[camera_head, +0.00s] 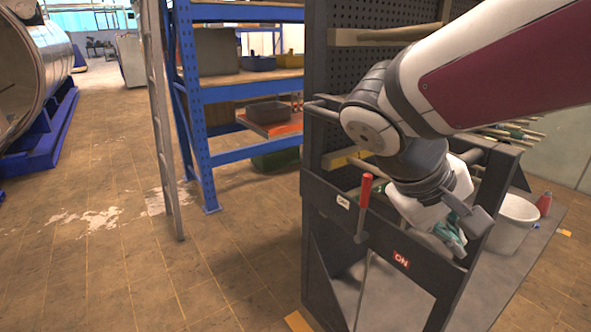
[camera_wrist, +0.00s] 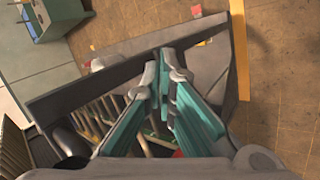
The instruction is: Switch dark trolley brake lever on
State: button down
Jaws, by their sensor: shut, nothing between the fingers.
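The dark trolley (camera_head: 330,195) stands at the right of the head view. Its brake lever (camera_head: 364,195) has a red grip and stands nearly upright on the front rail, close to a small white label (camera_head: 343,201). A red ON label (camera_head: 401,258) is farther right along the rail. My gripper (camera_head: 452,238) is to the right of the lever, apart from it, over the trolley's right part. In the wrist view its teal fingers (camera_wrist: 163,75) are shut and empty above the dark frame (camera_wrist: 100,78). A small red patch shows below the fingers there; I cannot tell what it is.
A blue shelf rack (camera_head: 200,130) and a ladder (camera_head: 160,110) stand left of the trolley. A white bucket (camera_head: 513,222) and a red bottle (camera_head: 544,203) are at its right. Long-handled tools lie inside it.

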aim_at(366, 208)
jog(key=w+a+f+n+t+h+b, duration=0.2)
jog(key=w+h+b, duration=0.1)
jog(key=w, duration=0.6)
jog(key=w+a+f+n+t+h+b, duration=0.1)
jog(key=w+a+f+t+h+b, duration=0.15)
jog(key=w, duration=0.65)
jog(key=w+a+f+n+t+h+b, duration=0.1)
jog(key=w+a+f+t, duration=0.4)
jog(key=w+a, duration=0.5)
jog(key=shift+w+a+f+n+b, duration=0.25)
jog(key=shift+a+n+b, duration=0.1)
jog(key=shift+n+b, duration=0.55)
jog(key=shift+h, duration=0.25)
jog(key=w+d, duration=0.2)
jog(key=d, duration=0.7)
jog(key=shift+w+p, duration=0.15)
jog(key=shift+p, duration=0.3)
jog(key=shift+d+m+b, duration=0.2)
jog(key=shift+m+b, duration=0.1)
jog(key=shift+b, duration=0.15)
